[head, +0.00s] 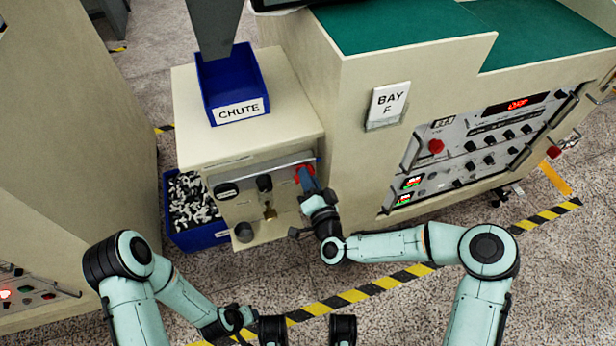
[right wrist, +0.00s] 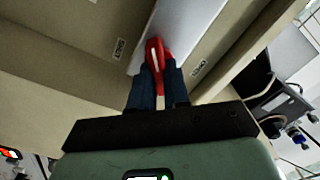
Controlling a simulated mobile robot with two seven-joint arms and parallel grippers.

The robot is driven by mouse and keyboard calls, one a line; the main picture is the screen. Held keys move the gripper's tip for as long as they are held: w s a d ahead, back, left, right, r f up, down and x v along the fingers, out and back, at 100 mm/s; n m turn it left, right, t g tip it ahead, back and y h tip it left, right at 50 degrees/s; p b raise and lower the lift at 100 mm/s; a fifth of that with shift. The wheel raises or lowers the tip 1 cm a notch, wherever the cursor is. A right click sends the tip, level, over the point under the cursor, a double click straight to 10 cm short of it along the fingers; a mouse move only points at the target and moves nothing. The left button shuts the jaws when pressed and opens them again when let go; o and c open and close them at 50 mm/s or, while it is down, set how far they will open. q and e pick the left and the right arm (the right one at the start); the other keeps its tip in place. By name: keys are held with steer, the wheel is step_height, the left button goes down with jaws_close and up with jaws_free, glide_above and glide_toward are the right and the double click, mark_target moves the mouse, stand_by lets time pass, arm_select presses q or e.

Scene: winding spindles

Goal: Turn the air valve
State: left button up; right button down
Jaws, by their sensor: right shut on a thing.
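The air valve's red handle (head: 302,171) is on the right side of the front panel of a beige cabinet (head: 290,115). My right gripper (head: 306,182) reaches up to it from below. In the right wrist view the red handle (right wrist: 156,52), with a pale line along it, stands between the two dark blue fingers (right wrist: 158,82), which are shut on it. The handle points nearly straight away from the gripper there. The fingers hide its lower part. My left gripper (head: 236,322) is low in the head view, away from the cabinet; its jaws are too unclear to read.
Small labels (right wrist: 118,48) flank the handle. The panel also has dark knobs (head: 264,183). A blue CHUTE bin (head: 235,90) sits on top, and a blue bin (head: 198,235) of small parts stands at left. The BAY F cabinet (head: 345,150) is close on the right.

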arm_select(q)
steer(key=shift+w+d+r, duration=0.1)
steer(key=shift+w+r, duration=0.3)
arm_select(e)
steer(key=shift+f+m, duration=0.15)
steer(key=shift+m, duration=1.75)
steer(key=shift+f+m, duration=0.1)
steer(key=shift+m, duration=1.8)
steer(key=c, duration=1.1)
jaws_free()
steer(key=shift+s, duration=0.1)
